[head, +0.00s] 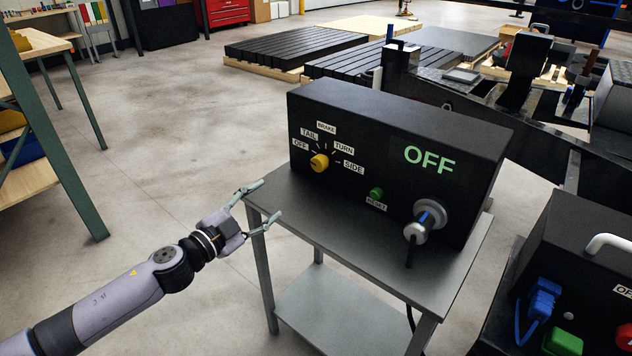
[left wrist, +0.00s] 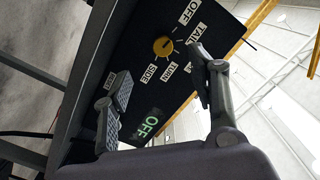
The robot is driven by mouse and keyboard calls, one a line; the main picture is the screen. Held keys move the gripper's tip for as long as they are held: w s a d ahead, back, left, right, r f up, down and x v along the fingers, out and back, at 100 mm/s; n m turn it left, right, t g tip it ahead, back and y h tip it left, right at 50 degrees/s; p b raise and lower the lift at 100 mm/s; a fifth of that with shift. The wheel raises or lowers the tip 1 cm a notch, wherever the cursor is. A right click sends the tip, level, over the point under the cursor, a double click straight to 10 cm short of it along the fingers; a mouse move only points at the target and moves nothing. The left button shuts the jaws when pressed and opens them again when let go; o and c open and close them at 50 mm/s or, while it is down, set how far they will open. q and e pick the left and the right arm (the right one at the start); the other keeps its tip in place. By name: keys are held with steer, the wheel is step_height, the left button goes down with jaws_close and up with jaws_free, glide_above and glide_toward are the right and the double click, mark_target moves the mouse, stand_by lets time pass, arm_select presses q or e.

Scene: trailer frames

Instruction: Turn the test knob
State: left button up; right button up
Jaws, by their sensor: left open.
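The yellow test knob (head: 319,162) is on the front of a black box (head: 395,140), with labels OFF, TAIL, BRAKE, TURN and SIDE around it. A green OFF shows on the box's right part. My left gripper (head: 262,201) is open and empty, left of and below the knob, near the left corner of the grey stand, apart from the knob. In the left wrist view the knob (left wrist: 163,46) shows beyond the open fingers (left wrist: 160,90), toward the top. My right gripper is in neither view.
A green reset button (head: 376,192) and a plugged-in cable connector (head: 428,216) are on the same front. The box stands on a grey metal stand (head: 300,208). A second black unit (head: 590,235) is at the right. A workbench (head: 45,130) is at the left; open floor lies between.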

arm_select(q)
steer(key=r, duration=0.1)
glide_toward(316, 166)
steer(key=shift+w+d+r+m+h, duration=0.15)
steer(key=shift+w+d+m+h, duration=0.2)
steer(key=shift+w, duration=0.35)
steer(key=b+x, duration=0.1)
steer(key=x, duration=0.6)
steer(key=shift+w+d+f+b, duration=0.1)
steer(key=shift+w+f+b, duration=0.05)
steer(key=shift+f+b, duration=0.15)
steer(key=shift+w+d+r, duration=0.15)
steer(key=shift+w+d, duration=0.15)
steer(key=shift+w, duration=0.1)
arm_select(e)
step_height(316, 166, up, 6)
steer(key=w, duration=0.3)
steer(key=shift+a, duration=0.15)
arm_select(q)
steer(key=shift+c, duration=0.3)
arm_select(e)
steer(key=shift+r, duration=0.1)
arm_select(q)
steer(key=c, duration=1.1)
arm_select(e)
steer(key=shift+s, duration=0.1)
